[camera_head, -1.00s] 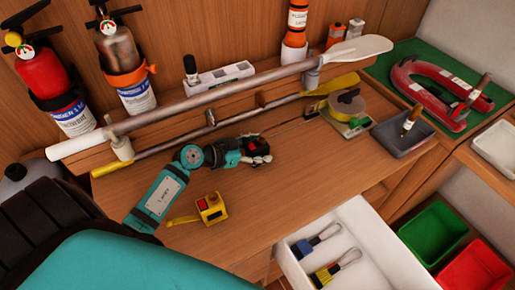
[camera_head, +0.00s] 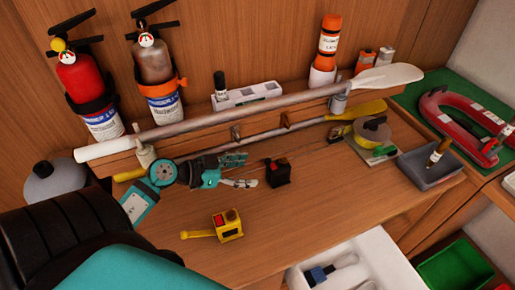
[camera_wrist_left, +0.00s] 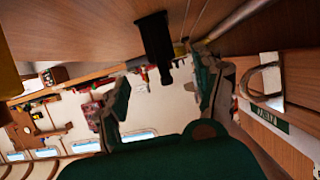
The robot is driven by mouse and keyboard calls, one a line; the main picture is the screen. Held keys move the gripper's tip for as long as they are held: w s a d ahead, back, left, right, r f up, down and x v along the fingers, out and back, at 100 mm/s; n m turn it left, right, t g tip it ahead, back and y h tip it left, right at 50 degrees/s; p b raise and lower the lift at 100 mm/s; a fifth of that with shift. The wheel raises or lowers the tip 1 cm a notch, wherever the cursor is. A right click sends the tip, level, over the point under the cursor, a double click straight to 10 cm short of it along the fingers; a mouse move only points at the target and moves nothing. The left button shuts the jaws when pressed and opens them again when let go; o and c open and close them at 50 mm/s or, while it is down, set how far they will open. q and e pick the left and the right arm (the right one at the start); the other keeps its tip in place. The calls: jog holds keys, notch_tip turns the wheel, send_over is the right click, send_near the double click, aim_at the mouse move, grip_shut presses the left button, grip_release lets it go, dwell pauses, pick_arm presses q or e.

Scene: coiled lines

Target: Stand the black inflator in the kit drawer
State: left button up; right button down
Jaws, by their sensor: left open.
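The black inflator (camera_head: 278,173) appears to be the small dark upright object on the wooden bench top, with a reddish detail on top. My left gripper (camera_head: 243,170) is open just left of it, its fingers pointing at it. In the left wrist view the black object (camera_wrist_left: 155,45) shows upside down, ahead of my open fingers (camera_wrist_left: 165,95) and apart from them. The kit drawer (camera_head: 368,262) is the white open drawer at the lower right, cut by the frame edge. A blue-handled tool (camera_head: 318,274) lies in it. My right gripper is not in view.
A long paddle (camera_head: 240,109) lies along the back. A grey tray (camera_head: 428,168) and a yellow tape roll (camera_head: 372,131) are at right. The bench between inflator and drawer is clear.

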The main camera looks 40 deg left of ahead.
pick_arm(q)
jog(key=w+d+r+m+g+h+p, duration=0.1)
jog(key=w+d+r+m+g+p, duration=0.2)
jog(key=d+m, duration=0.35)
jog(key=w+d+r+m+g+h+p, duration=0.2)
jog(key=d+r+m+p, duration=0.15)
jog(key=d+m, duration=0.3)
notch_tip(320, 180, up, 4)
jog(key=m+g+y+p, duration=0.65)
jog(key=m+y, duration=0.35)
jog(key=m, duration=1.3)
send_over(278, 164)
notch_tip(278, 164, down, 12)
jog(key=b, duration=0.7)
jog(key=shift+r, duration=0.25)
notch_tip(278, 164, down, 6)
jog(key=b, duration=0.3)
jog(key=shift+d+r+b, duration=0.1)
jog(key=shift+d+b, duration=0.05)
jog(key=shift+b, duration=0.15)
jog(key=shift+r, duration=0.1)
